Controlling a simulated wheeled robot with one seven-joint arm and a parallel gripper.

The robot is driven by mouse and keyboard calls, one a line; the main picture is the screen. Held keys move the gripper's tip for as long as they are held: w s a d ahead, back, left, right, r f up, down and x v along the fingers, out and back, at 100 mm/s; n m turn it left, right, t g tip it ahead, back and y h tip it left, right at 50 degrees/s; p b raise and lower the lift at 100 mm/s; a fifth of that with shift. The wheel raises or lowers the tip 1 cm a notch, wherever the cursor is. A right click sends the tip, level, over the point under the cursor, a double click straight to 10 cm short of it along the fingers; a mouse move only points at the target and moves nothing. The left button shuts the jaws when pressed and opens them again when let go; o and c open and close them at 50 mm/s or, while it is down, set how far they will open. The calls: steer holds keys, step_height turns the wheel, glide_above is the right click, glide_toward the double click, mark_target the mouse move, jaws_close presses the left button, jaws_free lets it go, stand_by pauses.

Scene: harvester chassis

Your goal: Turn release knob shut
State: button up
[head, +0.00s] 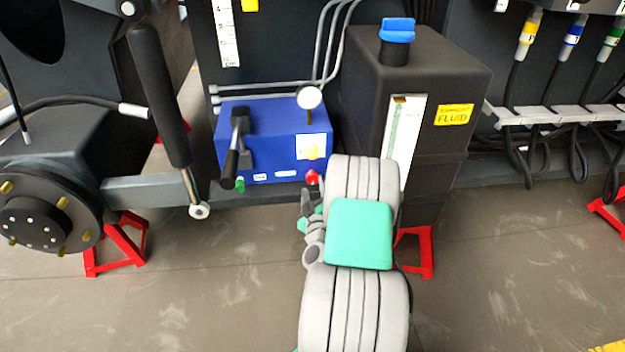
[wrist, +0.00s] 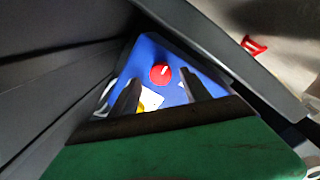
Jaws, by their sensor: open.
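The blue pump box (head: 262,150) stands at the centre, with a red knob (head: 312,178) low on its front right and a green knob (head: 240,184) at its lower left. The red knob also shows in the wrist view (wrist: 158,75), round with a short white mark on its face. Which knob is the release knob I cannot read. My gripper (wrist: 162,80) is open; its two dark fingers point at the red knob, one to each side in the picture. Whether they touch it I cannot tell. In the head view my arm hides most of the gripper.
A black lever (head: 235,152) and a round gauge (head: 309,97) are on the box. The black fluid tank (head: 450,85) with a blue cap stands close on the right. A black cylinder (head: 160,95) hangs at the left. Red stands (head: 118,245) are on the floor.

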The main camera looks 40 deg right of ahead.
mark_target(312, 176)
steer(key=shift+w+d+r+p, duration=0.15)
steer(key=shift+w+d+p, duration=0.15)
steer(key=shift+w, duration=0.2)
steer(key=shift+w+d+f, duration=0.2)
steer(key=shift+w+d, duration=0.25)
steer(key=shift+w, duration=0.15)
jaws_close()
